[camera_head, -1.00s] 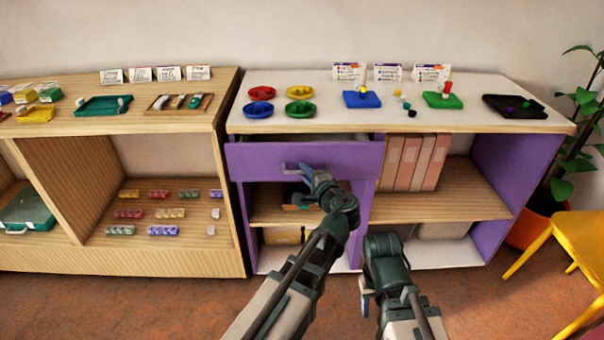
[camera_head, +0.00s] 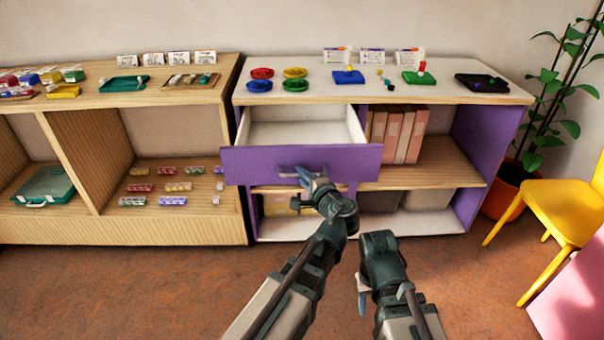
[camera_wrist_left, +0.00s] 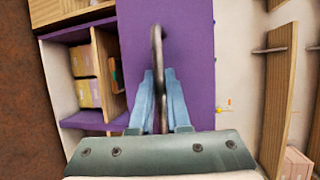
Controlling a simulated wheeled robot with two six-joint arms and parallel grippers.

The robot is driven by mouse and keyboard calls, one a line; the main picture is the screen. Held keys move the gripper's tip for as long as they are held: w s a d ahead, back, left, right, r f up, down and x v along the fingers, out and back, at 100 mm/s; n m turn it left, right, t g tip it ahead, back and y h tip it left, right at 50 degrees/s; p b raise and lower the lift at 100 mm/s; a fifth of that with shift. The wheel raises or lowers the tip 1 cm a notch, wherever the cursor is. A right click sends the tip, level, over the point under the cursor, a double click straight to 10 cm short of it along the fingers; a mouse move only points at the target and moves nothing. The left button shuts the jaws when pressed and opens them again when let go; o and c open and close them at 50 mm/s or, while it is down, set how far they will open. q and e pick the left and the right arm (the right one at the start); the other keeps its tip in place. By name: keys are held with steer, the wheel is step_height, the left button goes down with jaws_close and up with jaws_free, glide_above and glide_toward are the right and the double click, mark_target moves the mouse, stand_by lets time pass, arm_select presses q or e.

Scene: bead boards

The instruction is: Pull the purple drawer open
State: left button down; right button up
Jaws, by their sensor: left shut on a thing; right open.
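The purple drawer (camera_head: 250,165) is pulled well out of the white-topped shelf unit, and its empty white inside shows in the head view. Its purple front also fills the middle of the left wrist view (camera_wrist_left: 190,60). My left gripper (camera_head: 307,177) is shut on the drawer's handle (camera_head: 290,173). In the left wrist view the handle (camera_wrist_left: 157,50) runs between the two blue fingers of my left gripper (camera_wrist_left: 160,95). My right gripper (camera_head: 362,292) is open and empty, low in front of the shelf, apart from the drawer.
Coloured dishes (camera_head: 295,84) and bead boards (camera_head: 348,77) stand on the shelf top. Pink folders (camera_head: 395,135) stand in the compartment right of the drawer. A yellow chair (camera_head: 560,205) and a potted plant (camera_head: 500,197) are at the right. The floor in front is clear.

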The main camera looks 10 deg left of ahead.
arm_select(q)
steer(key=c, duration=0.9)
jaws_free()
